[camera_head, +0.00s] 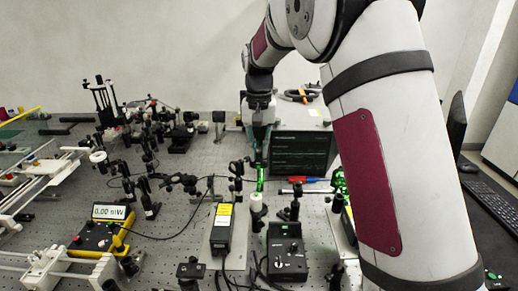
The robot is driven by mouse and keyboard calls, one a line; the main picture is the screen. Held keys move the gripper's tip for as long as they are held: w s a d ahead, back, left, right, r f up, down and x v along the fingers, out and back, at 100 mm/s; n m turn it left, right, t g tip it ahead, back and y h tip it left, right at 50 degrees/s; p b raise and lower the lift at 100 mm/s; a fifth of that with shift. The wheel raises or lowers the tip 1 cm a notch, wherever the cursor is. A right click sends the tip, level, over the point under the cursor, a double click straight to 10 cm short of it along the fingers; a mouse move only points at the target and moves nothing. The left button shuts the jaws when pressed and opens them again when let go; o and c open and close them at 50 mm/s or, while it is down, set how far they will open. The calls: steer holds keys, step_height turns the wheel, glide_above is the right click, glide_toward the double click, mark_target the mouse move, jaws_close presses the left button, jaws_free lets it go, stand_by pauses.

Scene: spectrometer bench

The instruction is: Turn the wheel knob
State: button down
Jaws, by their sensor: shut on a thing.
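My gripper (260,158) points straight down from my arm in the middle of the bench, in front of a dark-faced instrument. It is shut on a small part among the optical mounts, which appears to be the wheel knob. The knob is too small and too covered by the fingers to make out clearly. A bright green part (261,178) shows just below the fingers, and a white round piece (256,201) on a post stands right under it.
A black box with a yellow label (221,228) and a black control box (287,252) stand in front. A yellow power meter (104,236) at the left reads 0.00 mW. Several posts and mounts crowd the perforated bench. My arm hides much of the right side.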

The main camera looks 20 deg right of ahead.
mark_target(259, 152)
steer(key=m, duration=0.5)
steer(key=shift+m, duration=0.3)
stand_by(0.4)
steer(key=c, duration=1.5)
jaws_free()
steer(key=shift+c, duration=0.2)
steer(key=shift+r, duration=0.15)
step_height(259, 152, up, 12)
